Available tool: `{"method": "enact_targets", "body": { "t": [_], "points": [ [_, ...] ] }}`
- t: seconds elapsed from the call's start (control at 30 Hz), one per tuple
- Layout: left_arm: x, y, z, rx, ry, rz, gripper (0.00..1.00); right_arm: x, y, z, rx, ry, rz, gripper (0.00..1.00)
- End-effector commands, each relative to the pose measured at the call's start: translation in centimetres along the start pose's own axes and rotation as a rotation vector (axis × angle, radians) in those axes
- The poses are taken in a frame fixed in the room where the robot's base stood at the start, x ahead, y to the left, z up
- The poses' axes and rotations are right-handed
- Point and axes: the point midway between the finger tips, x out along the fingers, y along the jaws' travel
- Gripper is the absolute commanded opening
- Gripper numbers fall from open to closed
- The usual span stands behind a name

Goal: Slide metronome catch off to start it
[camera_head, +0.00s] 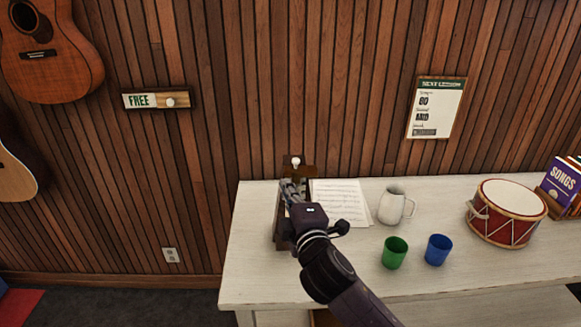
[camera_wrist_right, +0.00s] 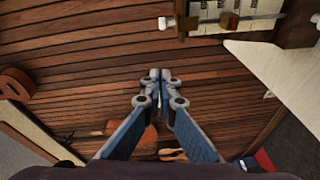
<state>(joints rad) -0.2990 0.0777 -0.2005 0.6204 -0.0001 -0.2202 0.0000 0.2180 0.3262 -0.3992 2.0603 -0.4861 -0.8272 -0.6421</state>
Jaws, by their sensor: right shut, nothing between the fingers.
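The wooden metronome (camera_head: 280,229) stands near the left end of the white table, partly hidden behind my right gripper. A white knob (camera_head: 295,161) shows at its top. In the right wrist view, the metronome's pale marked face (camera_wrist_right: 259,7) is at the upper right, with a brown block (camera_wrist_right: 230,20) on it and the white knob (camera_wrist_right: 163,23) at its left end. My right gripper (camera_head: 290,187) is in front of the metronome, just below the knob. Its fingertips (camera_wrist_right: 160,77) are together and empty, apart from the knob in the wrist view. My left gripper is out of view.
Sheet music (camera_head: 341,202) lies right of the metronome. A white mug (camera_head: 392,204), a green cup (camera_head: 395,253), a blue cup (camera_head: 438,249) and a red drum (camera_head: 507,213) stand farther right on the table (camera_head: 255,277). A wood-panelled wall (camera_head: 300,90) rises behind.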

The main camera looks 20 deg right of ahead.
Motion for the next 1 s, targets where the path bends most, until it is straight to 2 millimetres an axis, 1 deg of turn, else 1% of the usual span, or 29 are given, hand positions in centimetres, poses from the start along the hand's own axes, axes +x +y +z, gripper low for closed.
{"method": "enact_targets", "body": {
  "t": [0.17, 0.27, 0.37, 0.7, 0.83, 0.9, 1.0],
  "points": [
    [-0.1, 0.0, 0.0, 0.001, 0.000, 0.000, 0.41, 0.2, 0.0, 0.0, 0.002, -0.001, -0.001, 0.00],
    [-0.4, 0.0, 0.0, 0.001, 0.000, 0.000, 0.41, 0.9, 0.1, 0.0, 0.002, -0.002, -0.001, 0.00],
    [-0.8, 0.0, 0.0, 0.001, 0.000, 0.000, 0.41, 2.2, 0.2, 0.1, 0.003, -0.003, -0.002, 0.00],
    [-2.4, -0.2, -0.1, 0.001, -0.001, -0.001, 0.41, 8.2, 0.2, 0.0, 0.003, -0.003, -0.002, 0.00],
    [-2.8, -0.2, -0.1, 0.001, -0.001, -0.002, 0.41, 10.1, 0.2, 0.0, 0.004, -0.002, -0.002, 0.00],
    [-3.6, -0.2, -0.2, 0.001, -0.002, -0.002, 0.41, 10.3, 0.2, 1.4, 0.001, -0.006, -0.005, 0.00],
    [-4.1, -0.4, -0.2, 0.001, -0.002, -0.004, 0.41, 10.6, 0.1, 2.6, 0.001, -0.003, -0.004, 0.00]
  ]
}}
